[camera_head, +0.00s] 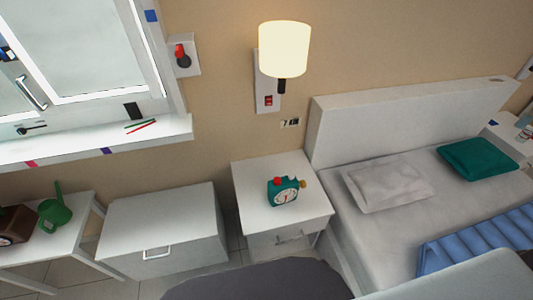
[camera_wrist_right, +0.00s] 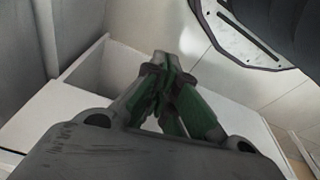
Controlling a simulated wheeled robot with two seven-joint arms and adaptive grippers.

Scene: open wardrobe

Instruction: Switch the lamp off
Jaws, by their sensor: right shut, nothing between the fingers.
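The wall lamp (camera_head: 284,48) has a glowing cream shade and is lit. It is mounted on a pale wall plate (camera_head: 263,75) above the nightstand. A small red switch (camera_head: 268,101) sits low on that plate, below the shade. My right gripper (camera_wrist_right: 160,62) shows in the right wrist view with its green-padded fingers together and nothing between them. Neither the lamp nor the switch is in the right wrist view. Neither gripper shows in the head view, so my left gripper is not seen.
A white nightstand (camera_head: 301,216) stands below the lamp with a teal alarm clock (camera_head: 284,191) on it. The bed headboard (camera_head: 410,112) rises to its right. A white chest (camera_head: 160,222) stands to its left. A red knob (camera_head: 181,54) is on the wall by the window.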

